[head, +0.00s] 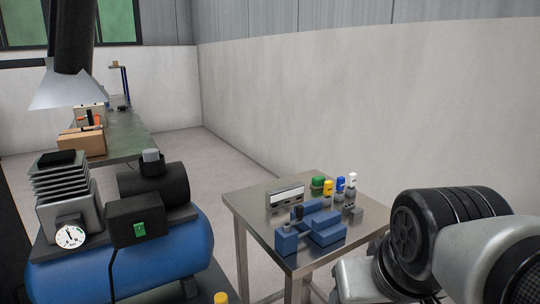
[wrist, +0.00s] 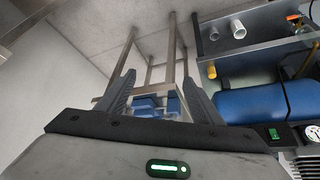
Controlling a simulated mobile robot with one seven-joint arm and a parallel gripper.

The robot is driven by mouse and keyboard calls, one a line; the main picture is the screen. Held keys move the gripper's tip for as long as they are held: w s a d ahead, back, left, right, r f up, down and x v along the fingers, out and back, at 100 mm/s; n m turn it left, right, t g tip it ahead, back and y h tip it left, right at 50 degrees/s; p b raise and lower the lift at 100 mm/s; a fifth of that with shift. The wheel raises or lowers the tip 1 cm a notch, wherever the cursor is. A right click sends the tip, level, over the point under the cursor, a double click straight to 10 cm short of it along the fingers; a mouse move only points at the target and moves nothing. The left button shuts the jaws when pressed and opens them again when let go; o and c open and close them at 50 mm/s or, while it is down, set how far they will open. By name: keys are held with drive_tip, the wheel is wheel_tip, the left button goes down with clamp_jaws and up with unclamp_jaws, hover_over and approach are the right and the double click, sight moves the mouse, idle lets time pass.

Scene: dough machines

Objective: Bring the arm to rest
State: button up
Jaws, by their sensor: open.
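My gripper (wrist: 158,78) shows in the wrist view, its two dark fingers spread wide apart with nothing held between them. Beyond and partly behind the fingers are blue parts (wrist: 146,105) and the metal legs of a table (wrist: 172,50). In the head view my arm fills the lower right corner, bent, beside the right side of the metal table (head: 355,227). The gripper itself is out of the head view.
On the table stand a blue vise-like device (head: 315,229), a grey box (head: 285,196) and small bottles with green, yellow, blue and white caps. A blue compressor (head: 180,250) stands at left. A green-topped bench (head: 128,140) is behind it. Open floor lies between.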

wheel_tip(320, 180, up, 22)
drive_tip(key=s+p, duration=0.1)
drive_tip(key=p, duration=2)
drive_tip(key=shift+s+a+f, duration=0.2)
